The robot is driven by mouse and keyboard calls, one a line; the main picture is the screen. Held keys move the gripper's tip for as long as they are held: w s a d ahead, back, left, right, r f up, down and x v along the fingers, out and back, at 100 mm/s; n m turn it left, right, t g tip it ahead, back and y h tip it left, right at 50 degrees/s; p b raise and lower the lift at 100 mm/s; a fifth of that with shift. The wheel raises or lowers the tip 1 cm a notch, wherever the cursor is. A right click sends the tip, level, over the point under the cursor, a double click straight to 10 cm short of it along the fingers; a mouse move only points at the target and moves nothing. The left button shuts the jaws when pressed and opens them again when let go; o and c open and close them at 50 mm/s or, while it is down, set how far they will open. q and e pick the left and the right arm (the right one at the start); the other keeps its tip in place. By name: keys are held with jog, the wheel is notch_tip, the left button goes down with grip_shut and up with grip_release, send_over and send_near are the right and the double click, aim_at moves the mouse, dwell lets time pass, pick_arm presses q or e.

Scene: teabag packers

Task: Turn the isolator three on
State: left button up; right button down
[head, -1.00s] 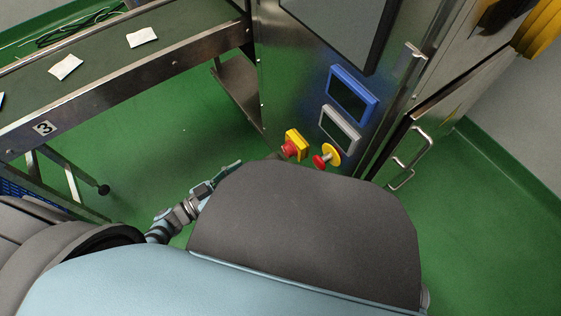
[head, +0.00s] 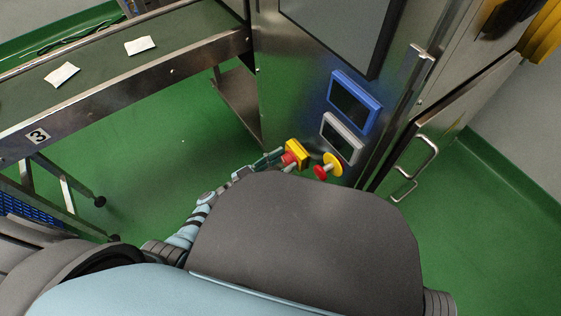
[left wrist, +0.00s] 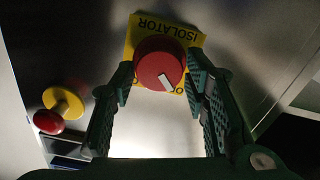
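The isolator is a red rotary knob (left wrist: 158,68) on a yellow plate (left wrist: 190,38) lettered ISOLATOR, on a steel cabinet front. A white mark on the knob sits slanted toward the lower right in the left wrist view. In the head view the yellow isolator box (head: 297,150) and red knob (head: 289,158) show at the left of the panel. My left gripper (left wrist: 160,88) is open, with one finger on each side of the knob; I cannot tell whether the fingers touch it. It also shows in the head view (head: 277,159). My right gripper is not in view.
A red and yellow mushroom button (head: 322,172) sits just right of the isolator. Above are a grey-framed screen (head: 341,138) and a blue-framed screen (head: 354,102). A conveyor marked 3 (head: 120,85) stands at the left. Green floor (head: 175,150) lies open between.

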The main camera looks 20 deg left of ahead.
pick_arm(q)
jog(key=c, duration=0.7)
jog(key=shift+o, duration=0.2)
